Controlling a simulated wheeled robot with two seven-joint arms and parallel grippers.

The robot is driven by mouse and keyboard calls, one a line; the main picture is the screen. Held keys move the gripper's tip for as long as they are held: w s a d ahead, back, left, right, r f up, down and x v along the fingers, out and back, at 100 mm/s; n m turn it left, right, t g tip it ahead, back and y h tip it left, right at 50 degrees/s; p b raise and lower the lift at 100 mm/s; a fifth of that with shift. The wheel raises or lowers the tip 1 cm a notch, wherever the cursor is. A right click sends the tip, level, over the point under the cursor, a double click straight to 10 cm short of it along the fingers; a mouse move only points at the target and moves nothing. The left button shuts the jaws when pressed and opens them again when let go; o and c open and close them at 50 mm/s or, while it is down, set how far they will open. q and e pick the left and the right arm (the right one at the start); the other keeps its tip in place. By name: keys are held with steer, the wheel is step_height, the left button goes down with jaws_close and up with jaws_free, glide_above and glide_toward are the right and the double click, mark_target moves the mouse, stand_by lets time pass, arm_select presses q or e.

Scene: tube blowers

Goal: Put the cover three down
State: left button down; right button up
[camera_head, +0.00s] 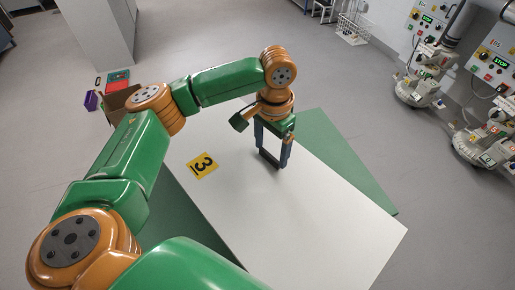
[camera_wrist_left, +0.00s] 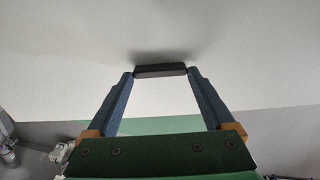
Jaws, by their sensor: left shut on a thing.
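The cover is a large flat white panel (camera_head: 310,215) in the middle of the head view. It bears a yellow label (camera_head: 202,166) with a black 3 and a bar-like mark, seen turned round. My left gripper (camera_head: 275,160) points down over the panel, its two blue fingers shut on a short dark handle (camera_head: 267,158). In the left wrist view the dark handle (camera_wrist_left: 161,71) spans the fingertips, close against the white surface (camera_wrist_left: 230,40). Whether the panel rests on something or hangs clear is hard to tell. My right gripper is not in view.
A green surface (camera_head: 345,160) shows under the panel, turned at an angle to it. Machines with control panels (camera_head: 490,75) stand at the right. A box with small coloured items (camera_head: 118,80) lies at the upper left. Grey floor (camera_head: 350,85) is open behind.

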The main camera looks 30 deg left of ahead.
mark_target(261, 158)
arm_select(q)
steer(key=a+f, duration=0.1)
steer(key=f, duration=0.1)
steer(key=a+f, duration=0.1)
steer(key=a, duration=0.1)
steer(key=shift+w+a+f, duration=0.1)
steer(key=shift+w+f, duration=0.3)
steer(key=shift+f+p, duration=0.35)
steer(key=shift+f, duration=1.15)
jaws_free()
steer(key=shift+r, duration=0.15)
step_height(261, 158, up, 12)
steer(key=shift+f+b, duration=0.1)
steer(key=shift+b, duration=0.2)
